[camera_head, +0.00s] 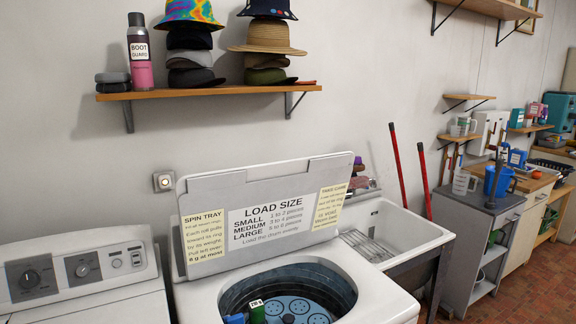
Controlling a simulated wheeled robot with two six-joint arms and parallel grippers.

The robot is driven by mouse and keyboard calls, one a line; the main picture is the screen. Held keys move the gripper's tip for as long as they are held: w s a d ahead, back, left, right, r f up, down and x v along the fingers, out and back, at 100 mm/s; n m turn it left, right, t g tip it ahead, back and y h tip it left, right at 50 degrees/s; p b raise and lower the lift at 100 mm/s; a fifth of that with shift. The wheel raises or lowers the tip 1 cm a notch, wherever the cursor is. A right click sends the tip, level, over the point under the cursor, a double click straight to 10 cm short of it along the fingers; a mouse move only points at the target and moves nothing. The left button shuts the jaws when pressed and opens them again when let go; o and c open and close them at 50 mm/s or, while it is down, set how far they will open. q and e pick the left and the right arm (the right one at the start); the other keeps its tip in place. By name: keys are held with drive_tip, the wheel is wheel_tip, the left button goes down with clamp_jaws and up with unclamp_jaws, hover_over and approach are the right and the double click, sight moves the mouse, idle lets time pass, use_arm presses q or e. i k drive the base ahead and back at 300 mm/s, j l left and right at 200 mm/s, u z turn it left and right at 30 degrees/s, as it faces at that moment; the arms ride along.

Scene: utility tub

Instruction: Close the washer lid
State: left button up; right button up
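The washer (385,292) is a white top-loading machine at the bottom middle of the head view. Its lid (217,216) stands raised and leans back toward the wall, showing a "LOAD SIZE" chart and two yellow notes. The round drum opening (337,284) below it is uncovered. Inside the drum are a grey-blue disc with round holes (287,307) and small blue and green items (257,313). The washer's front is cut off by the frame's lower edge. Neither of my grippers shows in this view.
A second white machine with a knob panel (78,266) stands to the left. A utility tub (395,226) is right of the washer, with two red handles (397,165) behind it. A shelf of hats (212,92) hangs above. A grey cabinet (484,245) stands farther right.

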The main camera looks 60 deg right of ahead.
sight(229, 218)
drive_tip(key=z, duration=1.55)
